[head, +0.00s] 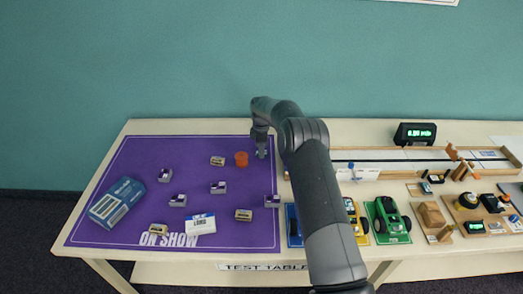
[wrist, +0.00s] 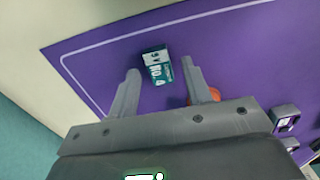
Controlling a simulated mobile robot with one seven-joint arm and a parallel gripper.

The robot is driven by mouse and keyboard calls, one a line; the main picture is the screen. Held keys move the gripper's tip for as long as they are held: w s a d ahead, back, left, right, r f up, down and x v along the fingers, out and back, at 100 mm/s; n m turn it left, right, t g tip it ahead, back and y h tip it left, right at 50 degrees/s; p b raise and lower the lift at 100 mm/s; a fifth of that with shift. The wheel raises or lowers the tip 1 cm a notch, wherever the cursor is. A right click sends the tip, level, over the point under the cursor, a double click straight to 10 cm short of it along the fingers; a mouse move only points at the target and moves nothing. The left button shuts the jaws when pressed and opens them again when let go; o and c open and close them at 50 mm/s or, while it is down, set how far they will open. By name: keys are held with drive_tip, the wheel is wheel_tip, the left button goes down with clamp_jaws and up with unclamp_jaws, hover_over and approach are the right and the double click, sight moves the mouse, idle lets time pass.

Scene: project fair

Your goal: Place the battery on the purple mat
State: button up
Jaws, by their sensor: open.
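The purple mat (head: 130,205) covers the left part of the table, and it also fills much of the wrist view (wrist: 240,60). A small teal and white 9V battery (wrist: 158,66) marked "NO.4" shows against the mat in the wrist view, near the mat's white border line. My gripper (head: 262,154) is low over the mat's far right corner. In the wrist view my gripper (wrist: 160,72) is open, with a fingertip on each side of the battery and gaps between. The battery is not clear in the head view.
An orange cylinder (head: 241,159) stands left of my gripper and partly shows behind the right finger. Several small boxes, a blue carton (head: 118,203) and a white box (head: 201,224) lie on the mat. Toy cars (head: 388,220) and a long track (head: 385,160) fill the right side.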

drive_tip(key=s+d+r+m, duration=0.1)
drive_tip(key=s+r, duration=0.1)
drive_tip(key=r, duration=0.7)
drive_tip(key=s+d+r+m+t, duration=0.1)
drive_tip(key=s+r, duration=0.2)
drive_tip(key=r, duration=0.6)
drive_tip(key=s+d+r+m, duration=0.1)
drive_tip(key=s+r+m, duration=0.1)
drive_tip(key=r, duration=0.6)
drive_tip(key=s+d+r+m+t, duration=0.1)
drive_tip(key=s+d+r+m, duration=0.15)
drive_tip(key=s+r, duration=0.45)
drive_tip(key=s+d+r+m+t, duration=0.1)
drive_tip(key=s+d+r+m, duration=0.2)
drive_tip(key=s, duration=0.5)
drive_tip(key=s+d+m+t, duration=0.1)
drive_tip(key=s+d+m, duration=0.1)
drive_tip(key=s, duration=0.8)
drive_tip(key=s+d+f+m, duration=0.1)
drive_tip(key=s+d+m, duration=0.1)
drive_tip(key=s, duration=0.8)
drive_tip(key=s+d+f+m+t, duration=0.1)
drive_tip(key=s+m, duration=0.3)
drive_tip(key=s, duration=0.6)
drive_tip(key=shift+d+f+t, duration=0.2)
drive_tip(key=shift+d+t, duration=0.1)
drive_tip(key=shift+d, duration=0.4)
